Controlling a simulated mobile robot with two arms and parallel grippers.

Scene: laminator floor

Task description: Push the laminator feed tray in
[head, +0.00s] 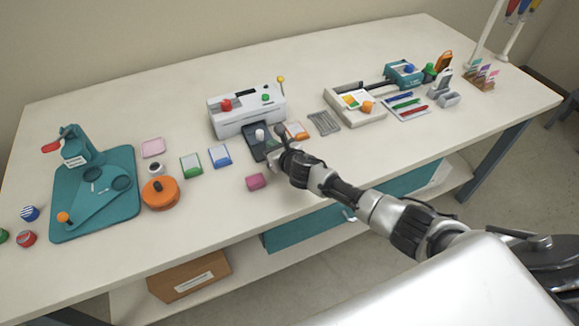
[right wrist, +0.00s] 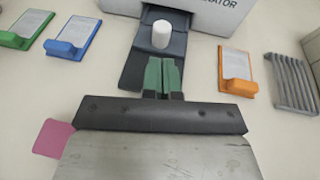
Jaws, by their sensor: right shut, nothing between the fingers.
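The laminator (head: 247,106) is a white box with a red knob and a green knob on top, near the back middle of the table. Its dark feed tray (head: 256,150) sticks out of the front and carries a white knob; the tray also shows in the right wrist view (right wrist: 134,72). My right gripper (head: 280,138) is shut and empty at the tray's near end. In the right wrist view its green fingertips (right wrist: 162,75) overlap the tray, in front of the white knob (right wrist: 162,34). I cannot tell whether they touch it. My left gripper is not in view.
Orange (head: 297,130), blue (head: 220,156) and green (head: 191,165) card holders flank the tray. A grey rack (head: 324,122) lies to the right, a pink block (head: 256,181) near the front edge. A teal board (head: 95,195) and orange round container (head: 160,193) stand left.

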